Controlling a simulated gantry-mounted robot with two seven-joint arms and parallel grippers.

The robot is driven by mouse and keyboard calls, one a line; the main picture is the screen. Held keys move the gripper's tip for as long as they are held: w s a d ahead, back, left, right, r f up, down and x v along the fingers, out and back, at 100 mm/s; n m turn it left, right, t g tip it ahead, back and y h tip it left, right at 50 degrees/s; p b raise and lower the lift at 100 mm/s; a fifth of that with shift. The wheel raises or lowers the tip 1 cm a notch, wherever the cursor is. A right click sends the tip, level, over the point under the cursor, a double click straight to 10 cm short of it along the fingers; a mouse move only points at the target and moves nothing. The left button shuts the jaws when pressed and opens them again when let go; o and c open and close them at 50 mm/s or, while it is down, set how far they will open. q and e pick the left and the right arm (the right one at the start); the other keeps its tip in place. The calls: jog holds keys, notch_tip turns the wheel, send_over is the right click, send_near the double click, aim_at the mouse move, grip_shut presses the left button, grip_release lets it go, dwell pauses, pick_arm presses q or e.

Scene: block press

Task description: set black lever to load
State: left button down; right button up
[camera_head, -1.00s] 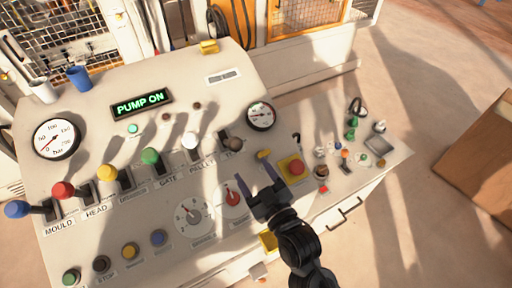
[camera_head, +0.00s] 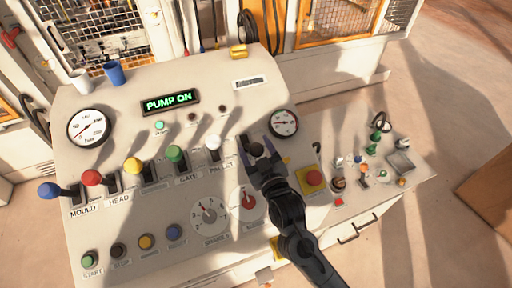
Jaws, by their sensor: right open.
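The black lever (camera_head: 256,149) is the rightmost in the row of levers on the sloped control panel, just left of the right-hand gauge. My right gripper (camera_head: 257,152) is open at this lever, with one finger on each side of the black knob. I cannot tell whether the fingers touch it. My gripper and wrist hide the lever's label and most of its base, so its marked position cannot be read. My left gripper is not in view.
The white lever (camera_head: 212,142) stands close on the left, with the green lever (camera_head: 175,153) beyond it. A red button on a yellow plate (camera_head: 313,179) and a red-pointer dial (camera_head: 248,201) lie near my wrist. Small items stand on the right side table (camera_head: 400,185).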

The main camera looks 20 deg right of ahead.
grip_shut()
dwell(0.5)
jog(key=shift+w+r, duration=0.15)
jog(key=shift+r, duration=0.1)
jog(key=shift+w+r+p, duration=0.3)
jog(key=shift+r+p, duration=0.1)
jog(key=shift+p, duration=0.35)
jog(key=w+r+p, duration=0.1)
jog(key=w, duration=0.1)
jog(key=w+r+p, duration=0.1)
jog(key=w, duration=0.1)
jog(key=w+r+p, duration=0.1)
jog(key=w, duration=0.1)
jog(key=shift+r, duration=0.15)
jog(key=shift+w+r+p, duration=0.15)
jog(key=shift+w+p, duration=0.2)
jog(key=shift+w, duration=1.2)
